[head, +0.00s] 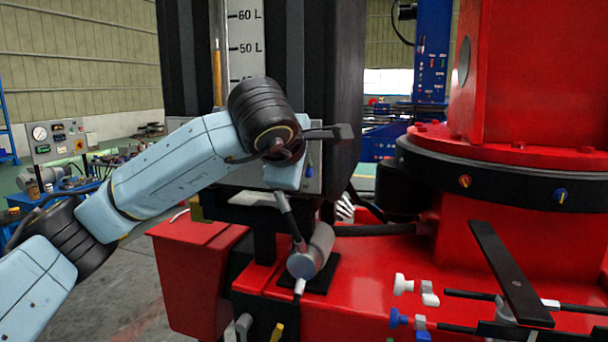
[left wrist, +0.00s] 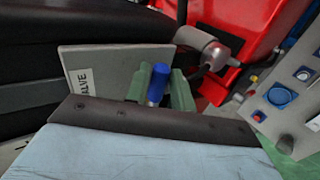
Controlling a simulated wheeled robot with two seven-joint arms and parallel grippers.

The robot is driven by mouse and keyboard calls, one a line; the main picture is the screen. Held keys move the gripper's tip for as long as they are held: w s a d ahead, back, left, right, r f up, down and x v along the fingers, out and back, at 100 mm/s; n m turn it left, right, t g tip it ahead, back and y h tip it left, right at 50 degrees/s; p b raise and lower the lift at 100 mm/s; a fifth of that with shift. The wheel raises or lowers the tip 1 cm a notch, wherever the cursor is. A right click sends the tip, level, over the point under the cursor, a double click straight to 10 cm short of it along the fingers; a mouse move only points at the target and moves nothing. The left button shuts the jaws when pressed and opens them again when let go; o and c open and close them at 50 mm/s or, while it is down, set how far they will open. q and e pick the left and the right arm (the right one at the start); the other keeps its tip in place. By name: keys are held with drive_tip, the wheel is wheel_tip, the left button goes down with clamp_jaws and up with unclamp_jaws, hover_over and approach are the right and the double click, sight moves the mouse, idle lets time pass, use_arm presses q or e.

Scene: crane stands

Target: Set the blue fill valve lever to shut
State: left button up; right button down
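The blue fill valve lever (left wrist: 157,84) stands up in the left wrist view, beside a grey plate (left wrist: 105,70) with a label ending in "VALVE". In the head view, a small blue part of it (head: 309,167) shows on the tank's front, right of my wrist. My left gripper (left wrist: 160,90) is at the lever, with a grey-green finger on each side of it. I cannot tell whether the fingers press on it. In the head view, my arm hides most of the plate and lever base. My right gripper is not in view.
A dark tank (head: 330,60) with a litre scale (head: 246,45) and amber gauge tube (head: 218,70) stands behind my arm. Below is a grey cylindrical motor (head: 310,255) on the red base (head: 370,300). White and blue levers (head: 400,318) and a black bar (head: 510,275) are at right.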

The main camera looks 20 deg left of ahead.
use_arm(q)
drive_tip(key=b+v, duration=0.2)
drive_tip(key=v, duration=1)
